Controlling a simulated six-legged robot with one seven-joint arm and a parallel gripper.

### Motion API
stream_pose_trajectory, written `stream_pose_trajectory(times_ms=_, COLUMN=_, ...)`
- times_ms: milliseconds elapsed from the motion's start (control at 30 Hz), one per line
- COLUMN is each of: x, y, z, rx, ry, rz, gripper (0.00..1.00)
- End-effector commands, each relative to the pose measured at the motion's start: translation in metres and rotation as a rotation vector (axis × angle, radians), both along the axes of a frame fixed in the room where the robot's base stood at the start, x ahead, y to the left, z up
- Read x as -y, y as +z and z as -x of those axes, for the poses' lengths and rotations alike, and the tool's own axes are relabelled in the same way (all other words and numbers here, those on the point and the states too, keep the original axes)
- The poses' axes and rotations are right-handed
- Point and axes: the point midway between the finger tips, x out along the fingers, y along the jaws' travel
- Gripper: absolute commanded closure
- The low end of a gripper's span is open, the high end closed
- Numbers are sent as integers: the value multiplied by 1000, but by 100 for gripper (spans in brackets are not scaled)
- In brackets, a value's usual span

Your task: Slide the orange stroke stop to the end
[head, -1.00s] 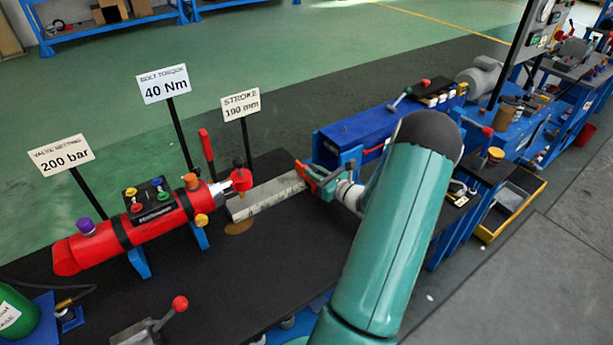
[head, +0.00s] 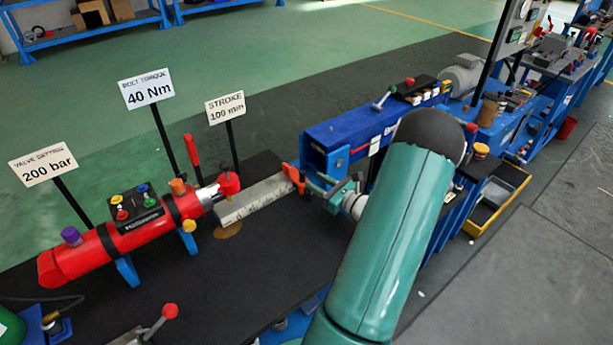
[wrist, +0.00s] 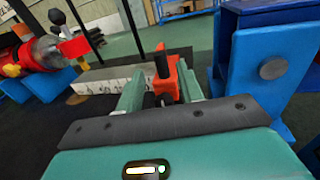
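The orange stroke stop (head: 291,176) is at the right end of the pale grey rail (head: 248,201). In the wrist view the stop (wrist: 167,82), with a dark upright part, shows just ahead of and between my fingertips; the rail (wrist: 108,78) runs off to the left behind it. My gripper (head: 328,192) is on the right side of the stop in the head view. In the wrist view my gripper (wrist: 160,92) has its green fingers apart. A dark gap shows by the left finger; the right finger overlaps the stop's edge, and contact is unclear.
The red cylinder (head: 133,232) with its rod and red end piece (head: 229,183) stands left of the rail. A sign reading "STROKE 100 mm" (head: 225,107) stands behind. A blue beam (head: 350,130) is close behind my gripper; its blue bracket (wrist: 262,65) is at right.

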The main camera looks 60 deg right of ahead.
Motion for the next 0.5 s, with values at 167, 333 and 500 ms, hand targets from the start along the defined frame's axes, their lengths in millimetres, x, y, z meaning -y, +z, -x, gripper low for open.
stream_pose_trajectory(times_ms=167, x=-4, y=0, z=40, rx=0, ry=-3, rz=0, gripper=63)
stream_pose_trajectory(times_ms=333, x=-7, y=0, z=64, rx=0, ry=-1, rz=0, gripper=63)
stream_pose_trajectory(times_ms=500, x=-8, y=0, z=72, rx=1, ry=0, rz=0, gripper=63)
